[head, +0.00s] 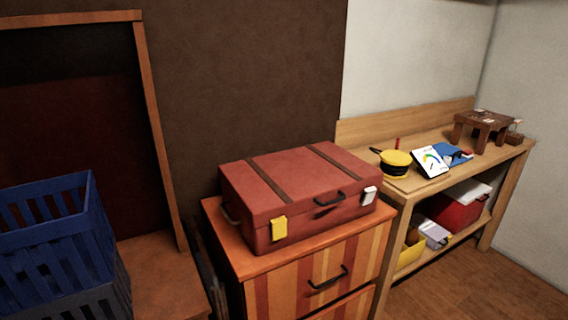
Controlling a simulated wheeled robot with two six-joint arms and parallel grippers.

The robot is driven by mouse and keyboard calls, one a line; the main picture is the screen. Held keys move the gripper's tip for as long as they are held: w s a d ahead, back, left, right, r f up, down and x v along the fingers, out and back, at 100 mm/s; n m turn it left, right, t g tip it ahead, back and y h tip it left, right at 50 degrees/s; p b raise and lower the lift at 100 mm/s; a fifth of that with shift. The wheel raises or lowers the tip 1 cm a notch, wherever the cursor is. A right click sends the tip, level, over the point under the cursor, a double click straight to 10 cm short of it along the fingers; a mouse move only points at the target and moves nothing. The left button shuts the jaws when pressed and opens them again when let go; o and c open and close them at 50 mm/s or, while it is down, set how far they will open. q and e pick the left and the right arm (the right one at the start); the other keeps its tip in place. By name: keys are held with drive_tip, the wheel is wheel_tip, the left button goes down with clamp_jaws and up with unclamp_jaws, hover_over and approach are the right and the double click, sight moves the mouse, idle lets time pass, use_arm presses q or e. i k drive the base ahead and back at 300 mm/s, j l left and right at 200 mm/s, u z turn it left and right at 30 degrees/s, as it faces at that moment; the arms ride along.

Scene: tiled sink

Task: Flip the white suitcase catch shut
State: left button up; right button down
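A red suitcase (295,190) with two brown straps lies flat on a striped chest of drawers, its lid down. The white catch (369,195) is on its front face near the right end. A yellow catch (279,229) is on the front face near the left end. A dark handle (329,199) sits between them. From this distance I cannot tell for sure whether the white catch is flipped up or down. Neither of my grippers shows in the head view.
The striped chest of drawers (314,279) has dark pulls. A wooden shelf unit (403,190) at the right holds a yellow round item (396,164), a small dark table (485,120) and boxes below. Floor is clear at lower right.

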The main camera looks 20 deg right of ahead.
sight(370, 192)
drive_tip(key=z, duration=1.3)
